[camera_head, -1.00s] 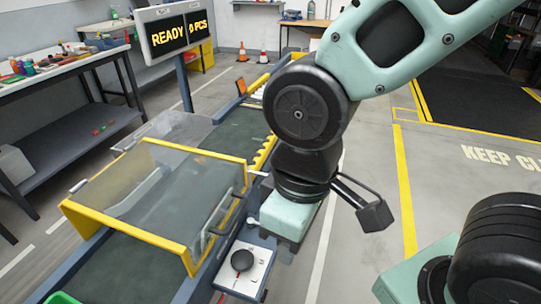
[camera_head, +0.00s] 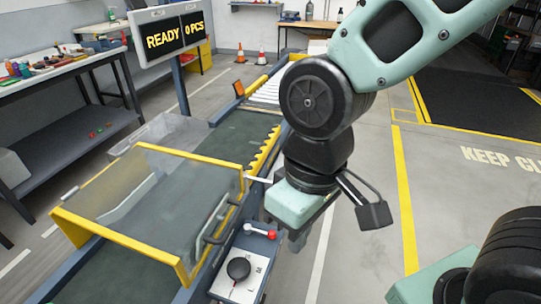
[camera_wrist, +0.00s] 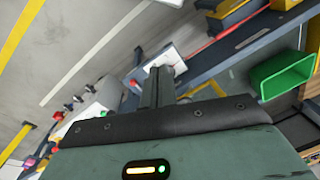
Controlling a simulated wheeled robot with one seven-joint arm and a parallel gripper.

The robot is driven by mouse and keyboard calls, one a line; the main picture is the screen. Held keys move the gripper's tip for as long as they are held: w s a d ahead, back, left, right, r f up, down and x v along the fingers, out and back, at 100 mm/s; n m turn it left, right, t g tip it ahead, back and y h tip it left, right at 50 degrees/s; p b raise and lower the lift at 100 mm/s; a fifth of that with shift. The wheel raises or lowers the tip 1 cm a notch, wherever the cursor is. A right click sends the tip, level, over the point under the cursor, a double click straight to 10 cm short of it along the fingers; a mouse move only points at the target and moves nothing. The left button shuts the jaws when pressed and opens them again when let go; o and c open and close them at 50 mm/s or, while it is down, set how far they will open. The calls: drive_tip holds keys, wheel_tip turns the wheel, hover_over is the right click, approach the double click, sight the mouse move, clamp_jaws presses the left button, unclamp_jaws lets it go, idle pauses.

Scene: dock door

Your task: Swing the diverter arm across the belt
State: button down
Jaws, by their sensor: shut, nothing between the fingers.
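A yellow bar with a notched edge (camera_head: 265,152), which looks like the diverter arm, lies along the right side of the dark green belt (camera_head: 222,137). A short pale handle (camera_head: 258,179) shows at its near end. My gripper (camera_head: 297,238) hangs to the right of the belt, a little nearer than that handle and apart from it. Its fingers are mostly hidden under the mint body in the head view. In the wrist view my gripper (camera_wrist: 158,78) has its fingers together with nothing between them. The bar cannot be made out clearly there.
A clear guard with a yellow frame (camera_head: 216,164) covers the near belt. A sign post reads READY, 0 PCS (camera_head: 168,36).

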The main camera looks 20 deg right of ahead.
drive_tip(key=w+d+f+m+y, duration=0.2)
drive_tip(key=w+m, duration=0.6)
drive_tip(key=w, duration=0.1)
drive_tip(key=w+d+f+m+y, duration=0.1)
drive_tip(key=w+f+m+y, duration=0.15)
drive_tip(key=w+m, duration=0.6)
drive_tip(key=w+d+f+m+t, duration=0.2)
drive_tip(key=w+d+m+t, duration=0.1)
drive_tip(key=w+d+m, duration=0.4)
drive_tip(key=w+d+f+m+t+y+b, duration=0.1)
drive_tip(key=w+d+f+m+t, duration=0.1)
drive_tip(key=w+d+m, duration=0.6)
drive_tip(key=w+d+t, duration=0.1)
drive_tip(key=d, duration=0.2)
drive_tip(key=shift+w+d+f, duration=0.15)
drive_tip(key=shift+d+f, duration=0.2)
drive_tip(key=x, duration=0.9)
drive_tip(key=shift+a, duration=0.2)
drive_tip(key=w+a, duration=0.2)
drive_tip(key=shift+a+f+p, duration=0.2)
drive_tip(key=shift+a+p, duration=0.1)
drive_tip(key=shift+a, duration=0.05)
drive_tip(key=shift+w+a+f, duration=0.1)
drive_tip(key=shift+w+a, duration=0.3)
drive_tip(key=shift+w, duration=0.05)
